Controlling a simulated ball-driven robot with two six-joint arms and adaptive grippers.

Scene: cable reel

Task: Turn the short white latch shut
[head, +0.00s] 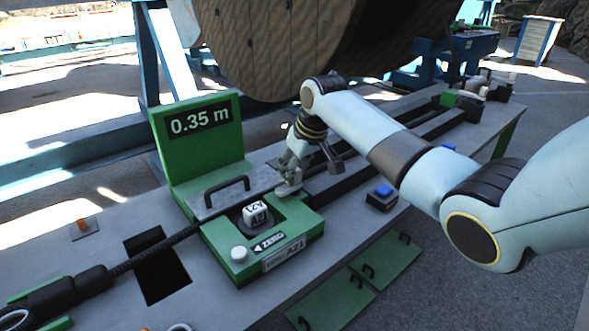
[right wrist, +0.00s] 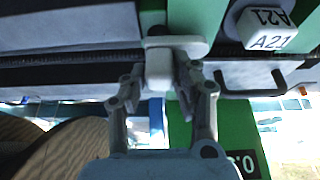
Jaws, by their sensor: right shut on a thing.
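The short white latch (right wrist: 188,44) shows in the right wrist view beside a green block. In the head view it is a small pale piece (head: 289,188) on the green measuring unit (head: 213,228), right of the handled grey plate. My right gripper (right wrist: 160,76) has its two fingers on either side of the latch's white knob and is shut on it. In the head view my right gripper (head: 290,172) reaches down onto the unit from above, and its fingers partly hide the latch. My left gripper is not in view.
A green display panel (head: 199,124) reading 0.35 m stands behind the unit. A white A21 block (head: 256,214) sits beside the latch. A black cable (head: 150,255) runs along the grey bench (head: 100,228). A large wooden reel (head: 290,45) stands close behind my right arm.

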